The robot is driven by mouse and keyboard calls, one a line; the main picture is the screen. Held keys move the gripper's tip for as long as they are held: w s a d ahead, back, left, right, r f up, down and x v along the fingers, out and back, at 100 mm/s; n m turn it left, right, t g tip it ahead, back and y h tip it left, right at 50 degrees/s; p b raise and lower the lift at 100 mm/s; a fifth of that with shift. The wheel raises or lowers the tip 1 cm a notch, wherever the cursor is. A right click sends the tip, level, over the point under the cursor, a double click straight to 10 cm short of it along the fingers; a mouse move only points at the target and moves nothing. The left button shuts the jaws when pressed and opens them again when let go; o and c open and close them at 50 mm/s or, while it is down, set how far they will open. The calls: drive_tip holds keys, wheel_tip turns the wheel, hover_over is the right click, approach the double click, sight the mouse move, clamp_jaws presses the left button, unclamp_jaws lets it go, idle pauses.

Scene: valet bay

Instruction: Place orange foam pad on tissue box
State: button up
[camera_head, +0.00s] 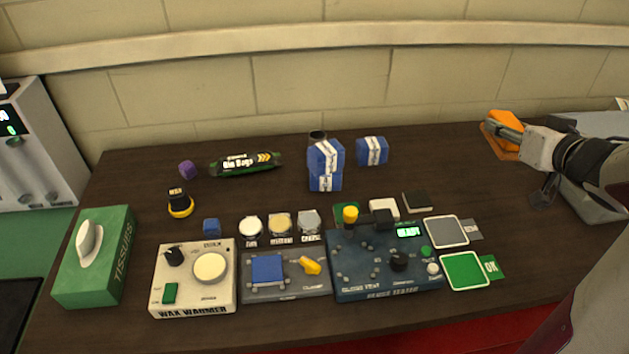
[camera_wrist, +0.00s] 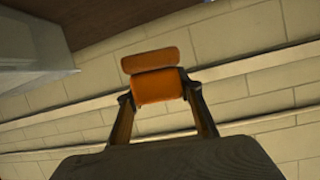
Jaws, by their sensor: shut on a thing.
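The orange foam pad (camera_head: 505,118) is at the right end of the table in the head view, held in the air by my gripper (camera_head: 514,127). The pad also shows in the wrist view (camera_wrist: 157,84), between the two fingers of my gripper (camera_wrist: 158,98), which are shut on it. The green tissue box (camera_head: 95,258) stands at the far left front of the table, with a white tissue sticking out of its top. The gripper is far to the right of the box. An orange patch (camera_head: 508,150) shows below the gripper; I cannot tell what it is.
The wax warmer (camera_head: 194,278), a clamp unit (camera_head: 285,276) and a tester panel (camera_head: 386,264) line the front. A black-and-yellow knob-like item (camera_head: 180,203) stands near the box. A grey machine (camera_head: 40,140) is at left.

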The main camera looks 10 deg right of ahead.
drive_tip(key=w+a+n+y, duration=0.2)
drive_tip(key=w+a, duration=0.3)
drive_tip(key=a, duration=0.5)
drive_tip(key=w+a+n+g+y, duration=0.15)
drive_tip(key=w+a, duration=0.35)
drive_tip(key=a, duration=0.5)
drive_tip(key=w+a+n+y, duration=0.3)
drive_tip(key=w+a, duration=0.2)
drive_tip(key=a, duration=0.5)
drive_tip(key=a+n+g+y, duration=0.2)
drive_tip(key=a+n+y, duration=0.15)
drive_tip(key=a, duration=1.95)
drive_tip(key=s+a+f+n+g+y, duration=0.1)
drive_tip(key=s+a, duration=0.5)
drive_tip(key=a, duration=0.4)
drive_tip(key=s+a+f+n+g+y, duration=0.1)
drive_tip(key=s+a+f+n+g, duration=0.1)
drive_tip(key=s+a, duration=0.4)
drive_tip(key=s+a+f+n+g+y, duration=0.1)
drive_tip(key=s+a, duration=0.4)
drive_tip(key=a, duration=1.1)
drive_tip(key=shift+s+a+f+n+g+y, duration=0.3)
drive_tip(key=shift+s+f+n+g, duration=0.1)
drive_tip(key=shift+f+n+g, duration=0.2)
drive_tip(key=shift+f, duration=3.1)
